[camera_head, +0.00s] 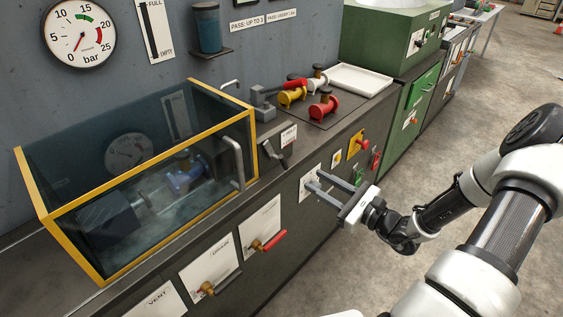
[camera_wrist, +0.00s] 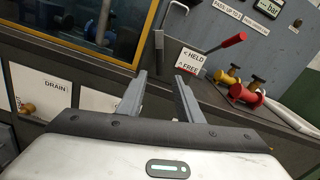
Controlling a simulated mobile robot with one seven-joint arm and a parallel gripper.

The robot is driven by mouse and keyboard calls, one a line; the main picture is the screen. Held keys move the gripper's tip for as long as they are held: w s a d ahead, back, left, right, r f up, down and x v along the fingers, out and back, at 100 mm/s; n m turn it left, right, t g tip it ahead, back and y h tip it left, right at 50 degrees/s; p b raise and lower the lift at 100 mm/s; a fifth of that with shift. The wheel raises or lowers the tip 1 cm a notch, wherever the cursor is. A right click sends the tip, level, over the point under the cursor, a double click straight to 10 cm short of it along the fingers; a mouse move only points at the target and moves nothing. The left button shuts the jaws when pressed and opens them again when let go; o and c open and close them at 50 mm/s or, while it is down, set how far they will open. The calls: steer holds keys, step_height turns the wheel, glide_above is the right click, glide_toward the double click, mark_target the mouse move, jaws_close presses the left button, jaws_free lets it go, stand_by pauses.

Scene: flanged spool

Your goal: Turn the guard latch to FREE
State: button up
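The guard is a clear box with a yellow frame (camera_head: 150,182), closed over the bench on the left, with a grey handle (camera_head: 236,162). The HELD/FREE sign (camera_wrist: 190,61) stands right of the guard; it also shows in the head view (camera_head: 288,134). A dark grey piece (camera_head: 275,158) beside the sign looks like the guard latch; a grey upright bar (camera_wrist: 159,52) shows left of the sign in the wrist view. I cannot tell which mark the latch points to. My gripper (camera_head: 316,180) is open and empty, in front of the bench face, apart from the latch.
A red-handled clamp (camera_wrist: 228,43) stands behind the sign. Red (camera_head: 323,107) and yellow (camera_head: 291,96) spools sit to its right, by a white tray (camera_head: 362,79). Valve handles, including a red one (camera_head: 272,240), project from the bench front. The floor (camera_head: 440,150) right of the bench is clear.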

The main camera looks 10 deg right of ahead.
mark_target(286, 164)
steer(key=x, duration=1.4)
steer(key=shift+w+a+f+b, duration=0.1)
steer(key=shift+w+a+b, duration=0.1)
steer(key=shift+b, duration=0.1)
